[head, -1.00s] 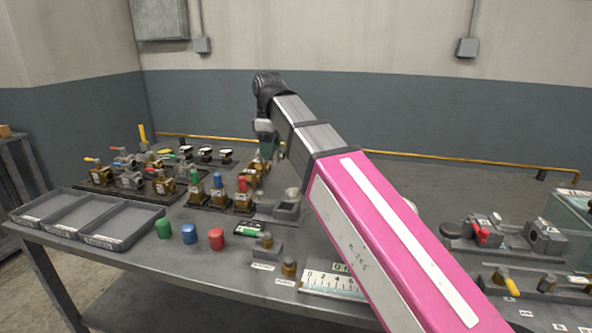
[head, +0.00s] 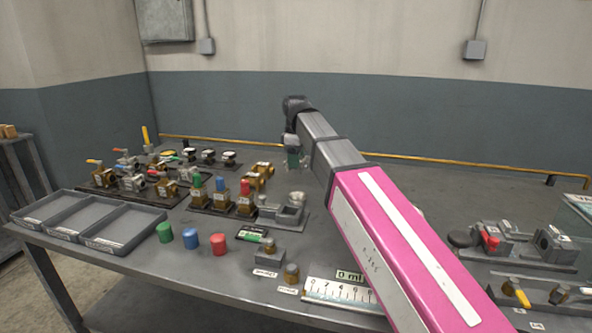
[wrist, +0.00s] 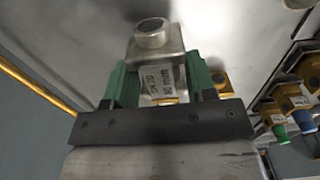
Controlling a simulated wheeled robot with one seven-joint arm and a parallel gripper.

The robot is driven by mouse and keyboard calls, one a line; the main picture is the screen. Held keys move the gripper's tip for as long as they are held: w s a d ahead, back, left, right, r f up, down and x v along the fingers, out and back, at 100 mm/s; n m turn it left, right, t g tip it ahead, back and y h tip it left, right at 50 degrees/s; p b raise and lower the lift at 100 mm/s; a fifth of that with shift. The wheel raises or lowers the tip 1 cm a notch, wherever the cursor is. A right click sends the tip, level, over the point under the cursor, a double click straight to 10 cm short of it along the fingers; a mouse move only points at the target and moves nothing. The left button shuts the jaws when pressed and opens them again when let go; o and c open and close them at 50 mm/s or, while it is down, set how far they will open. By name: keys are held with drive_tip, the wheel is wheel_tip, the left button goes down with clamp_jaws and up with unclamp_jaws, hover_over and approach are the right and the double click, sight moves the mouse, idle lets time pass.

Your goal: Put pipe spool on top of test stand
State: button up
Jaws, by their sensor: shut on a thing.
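My gripper (head: 293,160) is above the bench, behind the small grey fixture with a round cup. In the wrist view its green fingers (wrist: 158,88) are shut on a grey metal piece, which I take to be the pipe spool (wrist: 152,45). It has a round open end, a squarish body and a white label, partly legible as "80 mm". In the head view the held piece is too small to make out. The grey fixture on a dark base (head: 284,212) may be the test stand; I cannot tell for sure. The held piece is apart from it.
Brass valves with coloured caps (head: 220,195) stand left of my gripper. Grey trays (head: 85,222) and green, blue and red caps (head: 190,237) lie at the front left. A grey clamp-like fixture (head: 555,245) stands at the right. A yellow pipe (head: 430,161) runs along the wall.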

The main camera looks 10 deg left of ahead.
drive_tip(key=shift+f, duration=1.95)
drive_tip(key=o, duration=1.2)
drive_tip(key=shift+f, duration=0.1)
drive_tip(key=shift+c, duration=0.2)
wheel_tip(320, 180, up, 12)
drive_tip(key=shift+r, duration=0.15)
